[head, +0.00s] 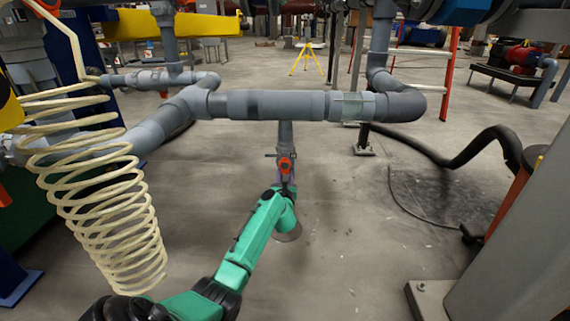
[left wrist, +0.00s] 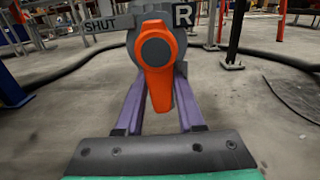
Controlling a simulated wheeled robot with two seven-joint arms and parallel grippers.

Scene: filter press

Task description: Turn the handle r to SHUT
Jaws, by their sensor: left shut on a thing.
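The orange handle r (head: 285,164) is on the grey vertical pipe below the long horizontal pipe. In the left wrist view the handle (left wrist: 156,60) has a round hub, and its lever points straight down, towards my gripper. A grey plate marked SHUT (left wrist: 107,25) is left of the hub, and a plate marked R (left wrist: 183,15) is right of it. My left gripper (head: 286,184) is at the handle. Its purple fingers (left wrist: 160,100) lie on both sides of the lever, shut on it. The fingertips are partly hidden behind the handle. My right gripper is out of view.
A horizontal grey pipe (head: 270,104) runs above the handle. A cream coiled hose (head: 100,195) hangs at the left, near my left arm. A black hose (head: 450,160) and a grey post (head: 515,240) are at the right. The floor around the handle is mostly clear.

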